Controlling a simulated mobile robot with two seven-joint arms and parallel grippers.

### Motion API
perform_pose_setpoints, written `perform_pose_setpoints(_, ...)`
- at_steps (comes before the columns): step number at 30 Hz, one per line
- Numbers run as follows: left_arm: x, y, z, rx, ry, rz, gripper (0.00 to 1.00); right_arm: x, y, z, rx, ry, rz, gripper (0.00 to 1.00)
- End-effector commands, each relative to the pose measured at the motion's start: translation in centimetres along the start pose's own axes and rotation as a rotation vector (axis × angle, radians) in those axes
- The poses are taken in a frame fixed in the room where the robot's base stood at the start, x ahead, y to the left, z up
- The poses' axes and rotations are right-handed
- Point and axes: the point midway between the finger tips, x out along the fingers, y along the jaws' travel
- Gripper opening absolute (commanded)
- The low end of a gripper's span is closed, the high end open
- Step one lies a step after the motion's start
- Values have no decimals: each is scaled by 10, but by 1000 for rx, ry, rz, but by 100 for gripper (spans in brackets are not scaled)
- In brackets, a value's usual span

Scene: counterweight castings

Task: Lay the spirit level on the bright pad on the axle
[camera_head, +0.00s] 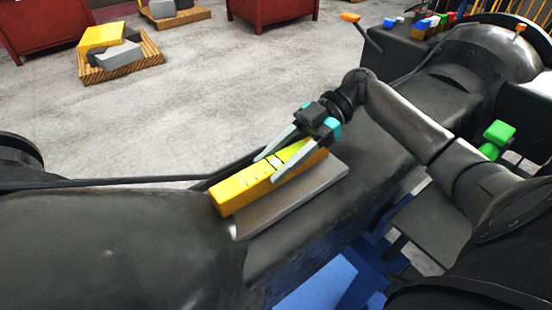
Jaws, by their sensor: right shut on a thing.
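The yellow spirit level (240,190) lies lengthwise along the far-left side of the bright grey pad (292,203) on the dark axle (375,180). My right gripper (268,166) reaches in from the right and is shut on the level, its two pale fingers on either side near the middle. The level runs about parallel to the pad and covers part of it. I cannot tell whether its underside touches the pad or hangs just above it. My left gripper is not in view.
A bulky dark rounded casting (110,250) fills the lower left. Small coloured items (430,25) sit on a dark surface at top right. A pallet (125,68) with yellow and grey blocks and a red cabinet (45,25) stand on the open concrete floor.

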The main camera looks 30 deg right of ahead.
Motion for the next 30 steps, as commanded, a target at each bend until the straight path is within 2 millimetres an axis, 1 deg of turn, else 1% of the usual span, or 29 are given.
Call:
perform_pose_setpoints(4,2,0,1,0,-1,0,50,1,0,2,-2,2,1,0)
perform_pose_setpoints(5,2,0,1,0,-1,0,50,1,0,1,-2,2,1,51)
perform_pose_setpoints(13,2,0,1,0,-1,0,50,1,0,1,-1,1,1,81)
perform_pose_setpoints(14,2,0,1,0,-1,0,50,1,0,1,-1,1,1,82)
perform_pose_setpoints(20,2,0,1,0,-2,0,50,1,0,2,2,-1,-1,82)
perform_pose_setpoints(23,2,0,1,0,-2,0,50,-2,0,3,1,-2,1,82)
perform_pose_setpoints(26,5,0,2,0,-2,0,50,-13,1,3,0,-2,3,82)
perform_pose_setpoints(29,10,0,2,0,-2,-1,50,-31,1,3,0,-2,5,82)
perform_pose_setpoints(30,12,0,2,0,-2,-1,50,-40,1,3,0,-2,6,82)
